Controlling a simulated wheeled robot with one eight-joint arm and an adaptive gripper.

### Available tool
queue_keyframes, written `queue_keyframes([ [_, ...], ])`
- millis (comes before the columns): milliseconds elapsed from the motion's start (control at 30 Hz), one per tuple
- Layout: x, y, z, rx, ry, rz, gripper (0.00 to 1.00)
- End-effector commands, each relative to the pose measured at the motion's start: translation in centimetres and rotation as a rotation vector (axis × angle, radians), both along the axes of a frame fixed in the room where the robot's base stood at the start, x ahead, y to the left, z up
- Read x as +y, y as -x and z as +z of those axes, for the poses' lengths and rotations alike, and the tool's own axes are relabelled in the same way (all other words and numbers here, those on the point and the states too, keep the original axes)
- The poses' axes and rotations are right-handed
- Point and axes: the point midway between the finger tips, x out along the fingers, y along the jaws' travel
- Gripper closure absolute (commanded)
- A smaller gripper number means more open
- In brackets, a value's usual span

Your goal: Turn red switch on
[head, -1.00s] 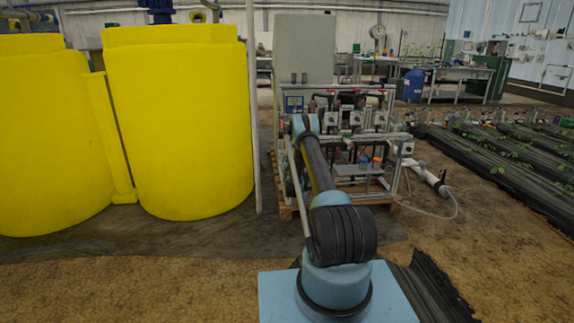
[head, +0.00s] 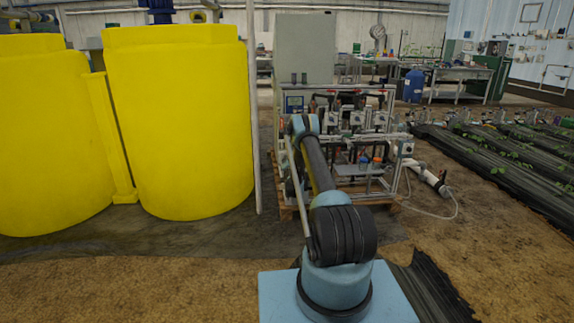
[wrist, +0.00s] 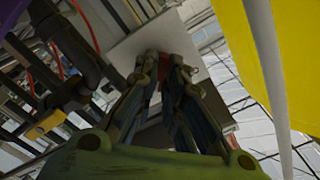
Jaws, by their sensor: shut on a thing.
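My gripper (wrist: 162,68) shows in the wrist view, with its two dark fingers close together at the tips. A small red part, apparently the red switch (wrist: 163,64), shows between the fingertips, and the fingers are shut on it. The fingers hide most of it, so I cannot tell its position. Behind the fingertips is the pale face of a grey cabinet (wrist: 122,52). In the head view the grey cabinet (head: 305,45) stands at the back of the skid. My gripper and the red switch cannot be made out there; my arm covers that part.
The skid (head: 350,130) carries pipes, valves and small bottles on a wooden pallet. Two large yellow tanks (head: 180,130) stand at the left, with a thin white post (head: 253,110) beside them. Pipes and red tubing (wrist: 85,25) are close to the gripper's left in the wrist view.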

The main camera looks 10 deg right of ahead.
Motion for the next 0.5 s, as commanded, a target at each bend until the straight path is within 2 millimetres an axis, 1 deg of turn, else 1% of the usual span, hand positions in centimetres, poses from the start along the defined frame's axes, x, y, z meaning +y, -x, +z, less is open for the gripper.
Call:
queue_keyframes([
  [33,0.64,0.05,-0.05,0.002,-0.001,0.006,1.0],
  [233,0.43,0.05,-0.06,0.002,-0.001,0.005,1.0],
  [267,0.43,0.05,-0.05,0.002,-0.001,0.005,0.83],
  [300,0.41,0.05,-0.05,0.002,-0.001,0.005,0.74],
  [333,0.38,0.04,-0.05,0.003,-0.001,0.004,0.7],
  [500,0.14,0.01,-0.06,0.001,0.0,0.001,0.7],
])
